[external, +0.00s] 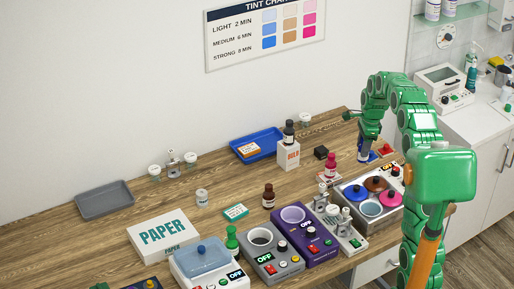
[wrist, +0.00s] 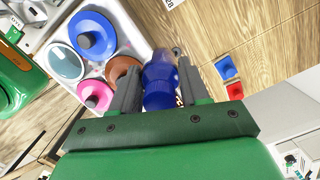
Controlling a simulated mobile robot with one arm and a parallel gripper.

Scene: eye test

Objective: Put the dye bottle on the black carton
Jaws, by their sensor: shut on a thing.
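My gripper (external: 364,154) is low over the right part of the wooden table, behind the tray with the coloured lids. In the wrist view, my gripper (wrist: 157,88) is shut on a dark blue bottle (wrist: 160,78), which sits between its two grey fingers. I take this to be the dye bottle; its label is not readable. In the external view it is mostly hidden by the fingers, and I cannot tell whether it touches the table. The small black carton (external: 321,153) stands on the table to the left of my gripper, apart from it. Its top looks bare.
A steel tray with coloured lids (external: 355,190) is in front of my gripper. A small red piece (external: 386,149) lies to its right.

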